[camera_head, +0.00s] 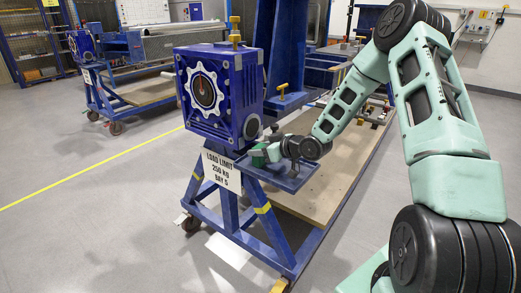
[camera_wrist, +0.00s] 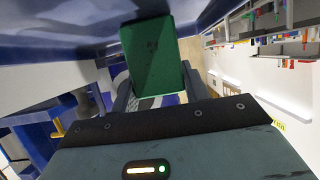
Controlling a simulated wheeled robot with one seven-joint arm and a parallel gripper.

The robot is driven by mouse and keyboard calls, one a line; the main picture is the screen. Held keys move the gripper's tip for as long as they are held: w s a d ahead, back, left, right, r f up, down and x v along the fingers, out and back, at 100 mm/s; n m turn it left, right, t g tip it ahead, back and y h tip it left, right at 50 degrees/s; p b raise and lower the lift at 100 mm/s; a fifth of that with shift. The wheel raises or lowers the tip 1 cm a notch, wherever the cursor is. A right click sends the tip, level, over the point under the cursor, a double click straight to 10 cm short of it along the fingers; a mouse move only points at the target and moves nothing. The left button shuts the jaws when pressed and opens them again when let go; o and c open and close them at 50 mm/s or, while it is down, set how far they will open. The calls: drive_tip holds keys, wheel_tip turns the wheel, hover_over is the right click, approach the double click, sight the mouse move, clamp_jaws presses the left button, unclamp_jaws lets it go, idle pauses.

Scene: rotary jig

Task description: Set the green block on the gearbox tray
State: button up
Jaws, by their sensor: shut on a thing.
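The green block (camera_head: 258,156) is small and partly hidden by my gripper in the head view. In the wrist view the green block (camera_wrist: 154,62) stands between the two fingers. My gripper (camera_head: 272,153) is shut on it. The gearbox tray (camera_head: 302,177) is a flat blue shelf on the side of the blue gearbox stand. The block and gripper are over or at the tray's far left part, close to the gearbox. I cannot tell whether the block touches the tray.
The blue gearbox (camera_head: 212,95) rises just left of the tray. A load limit sign (camera_head: 221,171) hangs below it on the wheeled blue stand. A wooden board (camera_head: 340,165) lies on the stand's base. Another blue cart (camera_head: 125,75) stands at the back left. The floor to the left is clear.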

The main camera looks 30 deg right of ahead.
drive_tip(key=o, duration=1.2)
drive_tip(key=shift+f, duration=0.1)
